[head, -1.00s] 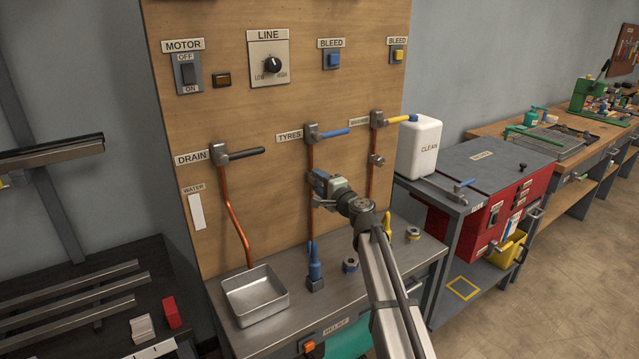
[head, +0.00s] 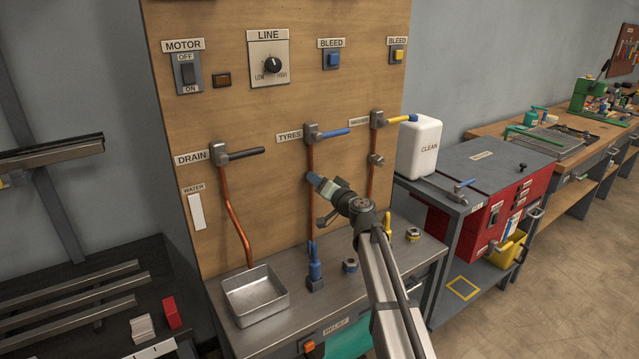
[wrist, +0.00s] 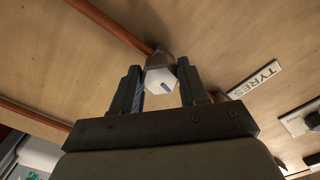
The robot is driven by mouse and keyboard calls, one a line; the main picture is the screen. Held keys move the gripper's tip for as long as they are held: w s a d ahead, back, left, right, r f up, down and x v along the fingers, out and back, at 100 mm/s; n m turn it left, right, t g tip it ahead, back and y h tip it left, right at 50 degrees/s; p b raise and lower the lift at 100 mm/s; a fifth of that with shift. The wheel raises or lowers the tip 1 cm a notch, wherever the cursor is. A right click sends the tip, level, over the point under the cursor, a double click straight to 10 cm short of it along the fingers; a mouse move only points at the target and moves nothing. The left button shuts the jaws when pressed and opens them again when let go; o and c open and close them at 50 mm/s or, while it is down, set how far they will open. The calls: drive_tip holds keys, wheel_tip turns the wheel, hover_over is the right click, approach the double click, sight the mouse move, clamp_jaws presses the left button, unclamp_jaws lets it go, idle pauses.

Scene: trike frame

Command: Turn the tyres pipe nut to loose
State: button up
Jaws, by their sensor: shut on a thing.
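The tyres pipe nut (wrist: 158,77) is a pale hexagonal nut with a small blue mark on its face, seen in the wrist view. It sits at a grey fitting on the copper pipe. My gripper (wrist: 159,70) is shut on it, one dark finger on each side. In the head view my gripper (head: 314,181) reaches the copper tyres pipe (head: 310,156) below the TYRES valve, and hides the nut there. The TYRES valve (head: 312,133) has a blue lever pointing right. The TYRES label (wrist: 254,79) appears tilted in the wrist view.
The DRAIN valve (head: 220,155) and its pipe are to the left, above a metal tray (head: 283,300). The pipe with the yellow-handled valve (head: 377,121) runs close on the right. A blue fitting (head: 315,270) stands on the bench below my gripper.

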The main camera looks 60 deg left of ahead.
drive_tip(key=shift+n, duration=1)
drive_tip(key=o, duration=1)
drive_tip(key=shift+c, duration=0.2)
drive_tip(key=shift+d, duration=0.15)
drive_tip(key=d, duration=1.3)
drive_tip(key=shift+d, duration=0.3)
